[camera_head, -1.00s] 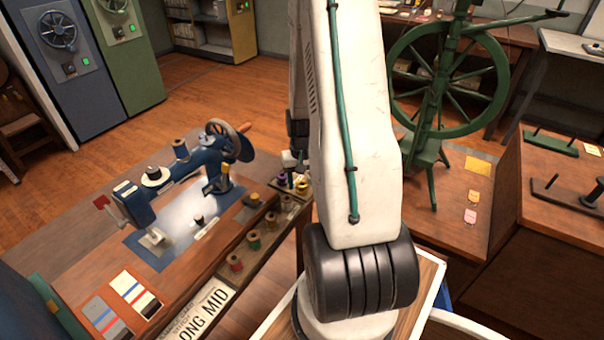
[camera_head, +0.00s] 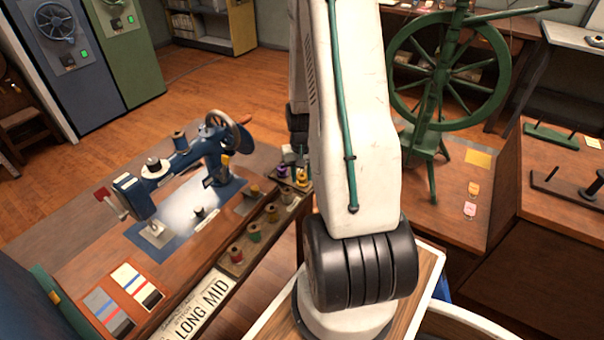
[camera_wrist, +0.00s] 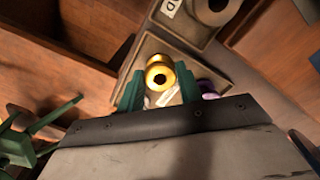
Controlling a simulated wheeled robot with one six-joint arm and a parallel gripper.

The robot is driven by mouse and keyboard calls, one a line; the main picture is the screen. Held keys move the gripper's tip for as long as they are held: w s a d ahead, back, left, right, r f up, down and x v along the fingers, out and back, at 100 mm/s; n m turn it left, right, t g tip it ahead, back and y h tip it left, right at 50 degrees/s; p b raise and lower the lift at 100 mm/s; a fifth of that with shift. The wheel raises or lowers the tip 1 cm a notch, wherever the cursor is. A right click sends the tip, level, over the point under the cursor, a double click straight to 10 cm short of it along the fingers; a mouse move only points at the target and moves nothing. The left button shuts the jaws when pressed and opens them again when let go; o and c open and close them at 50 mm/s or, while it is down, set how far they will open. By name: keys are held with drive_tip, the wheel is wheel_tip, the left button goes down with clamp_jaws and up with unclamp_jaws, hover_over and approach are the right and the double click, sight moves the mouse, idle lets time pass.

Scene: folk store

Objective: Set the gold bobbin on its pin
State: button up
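The gold bobbin (camera_wrist: 160,74) stands in the wrist view between the two green fingers of my gripper (camera_wrist: 159,88). The fingers are apart, with a small gap to the bobbin, so my gripper looks open around or just above it. My fingers are mostly hidden by my arm in the head view. Which pin is the bobbin's own I cannot tell.
A blue sewing machine (camera_head: 188,160) stands left of the rack. A green spinning wheel (camera_head: 440,90) stands right of my arm. Further right, a green pin stand (camera_head: 550,138) and a dark pin stand (camera_head: 565,188) rest on wooden tops.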

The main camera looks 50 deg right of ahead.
drive_tip(key=shift+r, duration=2.5)
